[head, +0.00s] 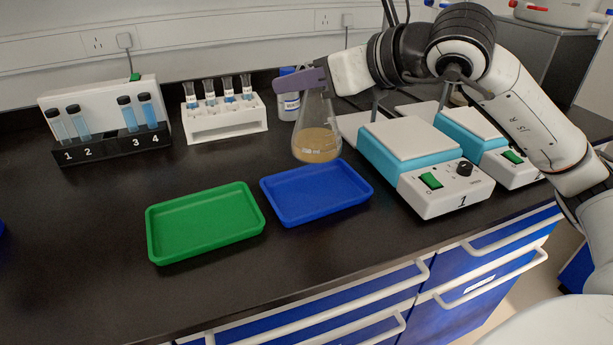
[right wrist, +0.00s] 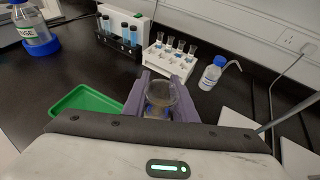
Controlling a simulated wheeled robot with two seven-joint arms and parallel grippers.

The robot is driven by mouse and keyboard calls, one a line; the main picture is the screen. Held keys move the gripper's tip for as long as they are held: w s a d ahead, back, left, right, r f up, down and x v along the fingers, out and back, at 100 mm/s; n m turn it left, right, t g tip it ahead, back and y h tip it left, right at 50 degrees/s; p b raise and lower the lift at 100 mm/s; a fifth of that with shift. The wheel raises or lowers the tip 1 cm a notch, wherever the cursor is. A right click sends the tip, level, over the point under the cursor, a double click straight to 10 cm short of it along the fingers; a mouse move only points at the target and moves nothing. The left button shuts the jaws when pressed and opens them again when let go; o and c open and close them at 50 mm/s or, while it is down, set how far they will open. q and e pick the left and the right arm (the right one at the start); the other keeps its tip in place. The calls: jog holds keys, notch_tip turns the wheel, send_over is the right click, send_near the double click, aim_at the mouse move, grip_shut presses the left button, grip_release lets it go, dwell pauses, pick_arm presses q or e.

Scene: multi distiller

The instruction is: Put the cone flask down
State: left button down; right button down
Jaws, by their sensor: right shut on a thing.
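The cone flask (head: 317,136) is clear glass with a tan, cloudy liquid at its base. My right gripper (head: 302,79) is shut on the flask's neck from the right side. The flask hangs upright in the head view, just behind the blue tray (head: 316,192); I cannot tell how high its base is above the bench. In the right wrist view the flask's mouth (right wrist: 160,94) shows between the purple fingers of the right gripper (right wrist: 160,92). My left gripper is not in view.
A green tray (head: 204,222) lies left of the blue one. Numbered stirrer 1 (head: 425,165) and a second stirrer (head: 487,145) stand at right. A tube rack (head: 112,142), a white rack (head: 224,120) and a bottle (head: 288,107) line the back. The front left bench is clear.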

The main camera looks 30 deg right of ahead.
aim_at(300, 132)
notch_tip(300, 132, down, 4)
jog(key=shift+f+b, duration=0.15)
jog(key=shift+b, duration=0.35)
jog(key=shift+f+b, duration=0.6)
jog(key=shift+f, duration=1.6)
jog(key=shift+f+b, duration=0.25)
jog(key=shift+b, duration=0.1)
jog(key=c, duration=1.4)
grip_release()
jog(key=shift+r, duration=0.1)
jog(key=shift+c, duration=0.2)
